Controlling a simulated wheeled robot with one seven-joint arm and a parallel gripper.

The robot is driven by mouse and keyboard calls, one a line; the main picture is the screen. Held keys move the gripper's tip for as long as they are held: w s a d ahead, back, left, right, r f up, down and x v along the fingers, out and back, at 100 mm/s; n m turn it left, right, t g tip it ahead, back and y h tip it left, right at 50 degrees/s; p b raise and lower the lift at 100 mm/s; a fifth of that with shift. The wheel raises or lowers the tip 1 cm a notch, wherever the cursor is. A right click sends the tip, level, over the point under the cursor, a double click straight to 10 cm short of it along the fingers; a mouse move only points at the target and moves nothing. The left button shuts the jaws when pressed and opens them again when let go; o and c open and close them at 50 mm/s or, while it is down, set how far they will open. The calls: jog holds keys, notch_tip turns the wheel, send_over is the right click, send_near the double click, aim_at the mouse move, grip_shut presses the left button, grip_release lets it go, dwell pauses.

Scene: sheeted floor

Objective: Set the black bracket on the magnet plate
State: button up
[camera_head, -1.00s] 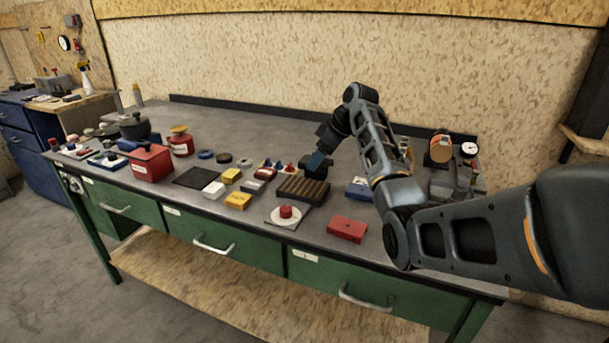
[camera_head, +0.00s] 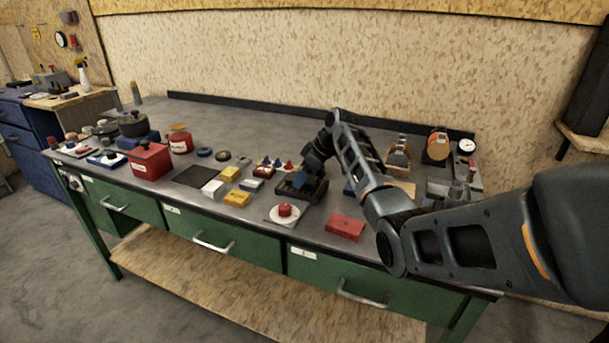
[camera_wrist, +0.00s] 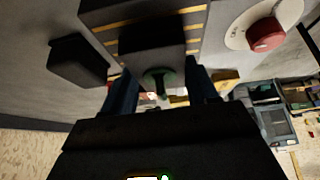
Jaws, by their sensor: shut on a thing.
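The magnet plate (camera_head: 287,189), a dark plate with copper stripes, lies on the bench right of the middle. It also shows at the top of the wrist view (camera_wrist: 195,18). My gripper (camera_head: 302,180) is low over this plate, tilted. In the wrist view its two bluish fingers (camera_wrist: 162,88) close on a dark block-like part, which I take for the black bracket (camera_wrist: 150,45). The bracket overlaps the plate in that view; I cannot tell whether they touch. A second dark block (camera_wrist: 78,60) shows beside the plate's edge. My gripper hides part of the plate in the head view.
A red button on a white disc (camera_head: 285,210) stands close in front of the plate. A red box (camera_head: 345,227) lies to its right. Yellow and white blocks (camera_head: 237,198) lie left. Gauges and fixtures (camera_head: 438,150) stand back right.

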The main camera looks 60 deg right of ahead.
jog(key=o, duration=1.2)
jog(key=shift+f, duration=0.15)
jog(key=shift+r, duration=0.3)
jog(key=b+v, duration=0.1)
jog(key=v, duration=1)
jog(key=shift+s+r, duration=0.25)
jog(key=shift+r, duration=0.1)
